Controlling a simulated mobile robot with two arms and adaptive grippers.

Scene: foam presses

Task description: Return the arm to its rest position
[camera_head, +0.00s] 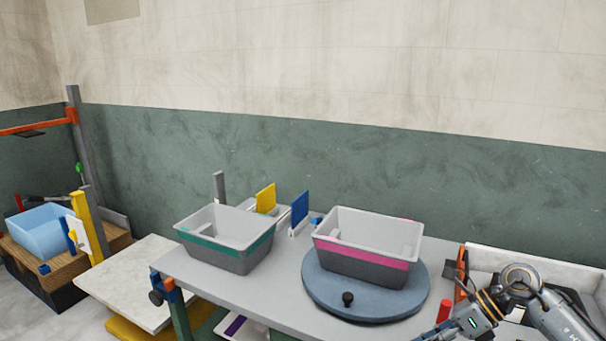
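My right arm (522,285) comes in from the lower right corner, bent at a joint. Its forearm points down and left over the right end of the grey table. Only the upper part of my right gripper (448,331) shows at the bottom edge. Its fingers are cut off, so I cannot tell whether it is open or holds anything. My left arm and gripper are not in view.
A tub with a pink band (365,249) stands on a round blue turntable (318,294) with a black knob. A green-banded tub (226,239) stands to its left on the grey table (262,293). A red cylinder (444,311) and white tray (530,262) are near my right arm.

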